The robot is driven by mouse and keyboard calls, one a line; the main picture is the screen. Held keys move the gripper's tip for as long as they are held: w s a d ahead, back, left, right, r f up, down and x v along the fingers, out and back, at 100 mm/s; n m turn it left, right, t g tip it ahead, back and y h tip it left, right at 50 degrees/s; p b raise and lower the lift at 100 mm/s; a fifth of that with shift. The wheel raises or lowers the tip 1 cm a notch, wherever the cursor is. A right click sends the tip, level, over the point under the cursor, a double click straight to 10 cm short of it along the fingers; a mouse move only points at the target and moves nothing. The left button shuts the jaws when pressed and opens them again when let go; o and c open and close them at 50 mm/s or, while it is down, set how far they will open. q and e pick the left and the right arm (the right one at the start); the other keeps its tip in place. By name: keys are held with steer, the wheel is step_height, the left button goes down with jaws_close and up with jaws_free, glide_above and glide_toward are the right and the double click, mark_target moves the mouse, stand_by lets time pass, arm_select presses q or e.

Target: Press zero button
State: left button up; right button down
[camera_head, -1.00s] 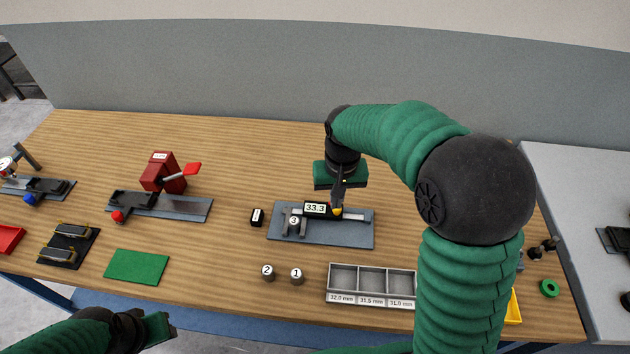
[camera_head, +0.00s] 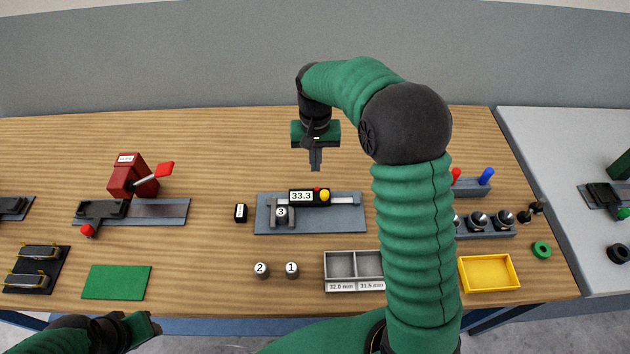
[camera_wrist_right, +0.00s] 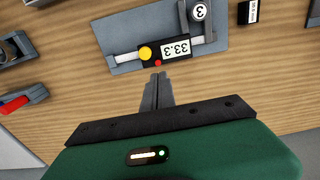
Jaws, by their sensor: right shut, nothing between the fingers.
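A digital caliper lies on a grey mat (camera_head: 345,222) in the middle of the bench. Its display (camera_head: 301,196) reads 33.3. Beside the display are a small red button (camera_wrist_right: 158,62) and a yellow round knob (camera_head: 324,195). A cylinder marked 3 (camera_head: 281,213) sits between the caliper jaws. My right gripper (camera_head: 316,168) is shut and empty, pointing down, above and behind the caliper and apart from it. In the right wrist view its fingertips (camera_wrist_right: 158,76) are near the red button. My left gripper (camera_head: 150,328) is at the lower left; its fingers are not clear.
Cylinders marked 2 (camera_head: 261,270) and 1 (camera_head: 291,269) stand in front of the mat. A labelled grey tray (camera_head: 354,251) is partly hidden by my right arm. A small black block (camera_head: 240,213) stands left of the mat. A yellow tray (camera_head: 489,272) lies at the right.

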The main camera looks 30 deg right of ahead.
mark_target(317, 188)
steer(key=f, duration=0.8)
steer(key=shift+d+f, duration=0.4)
arm_select(q)
steer(key=shift+s+d+r, duration=0.1)
steer(key=shift+d+r, duration=0.15)
steer(key=shift+r, duration=0.05)
arm_select(e)
steer(key=shift+a, duration=0.15)
